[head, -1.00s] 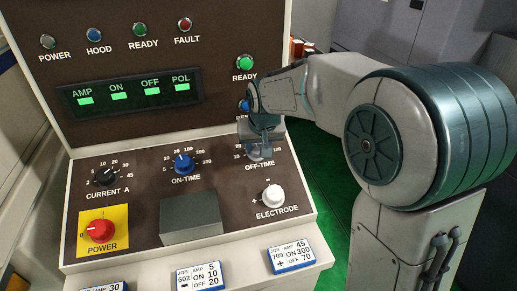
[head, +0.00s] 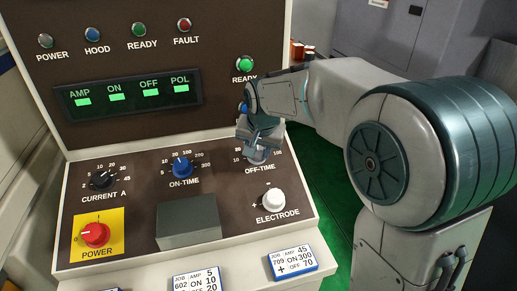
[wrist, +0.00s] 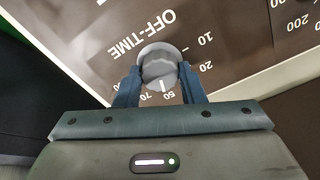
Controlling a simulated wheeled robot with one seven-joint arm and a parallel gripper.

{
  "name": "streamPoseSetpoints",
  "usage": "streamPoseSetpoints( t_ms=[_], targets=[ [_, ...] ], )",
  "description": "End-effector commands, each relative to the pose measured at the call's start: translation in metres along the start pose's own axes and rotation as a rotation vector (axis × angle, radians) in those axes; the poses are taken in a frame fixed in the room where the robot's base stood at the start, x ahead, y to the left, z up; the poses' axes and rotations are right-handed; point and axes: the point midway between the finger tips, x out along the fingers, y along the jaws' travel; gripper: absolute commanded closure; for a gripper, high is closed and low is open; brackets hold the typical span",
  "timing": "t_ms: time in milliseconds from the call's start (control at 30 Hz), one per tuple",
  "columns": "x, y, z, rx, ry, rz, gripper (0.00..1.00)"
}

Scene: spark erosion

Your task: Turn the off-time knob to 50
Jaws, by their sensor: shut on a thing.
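The off-time knob (wrist: 158,62) is round and grey in the wrist view, with its scale seen upside down. Its white pointer line sits at the 50 mark, with 70 just to the left. My gripper (wrist: 160,82) has its two blue fingers on either side of the knob, shut on it. In the head view, my gripper (head: 259,146) is at the OFF-TIME dial on the right of the panel and covers much of the knob and the middle of its scale.
The blue on-time knob (head: 182,167) is to the left, and the white electrode knob (head: 272,200) is just below. The current knob (head: 103,179), red power knob (head: 95,234) and a grey block (head: 188,222) are farther left. Job cards (head: 293,262) lie along the front ledge.

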Motion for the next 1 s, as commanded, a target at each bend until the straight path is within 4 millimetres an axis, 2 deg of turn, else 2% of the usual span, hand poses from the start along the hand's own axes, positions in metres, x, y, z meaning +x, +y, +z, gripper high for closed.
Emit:
streamPoseSetpoints(
  t_ms=[133, 167, 200, 233, 500, 633, 767, 1000],
  targets=[
    [-0.001, 0.000, 0.000, -0.001, 0.001, -0.001, 0.87],
    [-0.001, 0.000, 0.000, -0.001, 0.001, -0.001, 0.59],
    [-0.001, 0.000, 0.000, -0.001, 0.001, -0.001, 0.47],
    [-0.001, 0.000, 0.000, -0.001, 0.001, -0.001, 0.42],
    [-0.001, 0.000, 0.000, -0.001, 0.001, -0.001, 0.42],
    [-0.009, 0.000, -0.001, -0.001, 0.003, -0.002, 0.42],
    [-0.031, 0.000, -0.001, -0.001, 0.006, -0.003, 0.42],
    [-0.087, -0.001, -0.001, -0.002, 0.005, -0.004, 0.42]
  ],
)
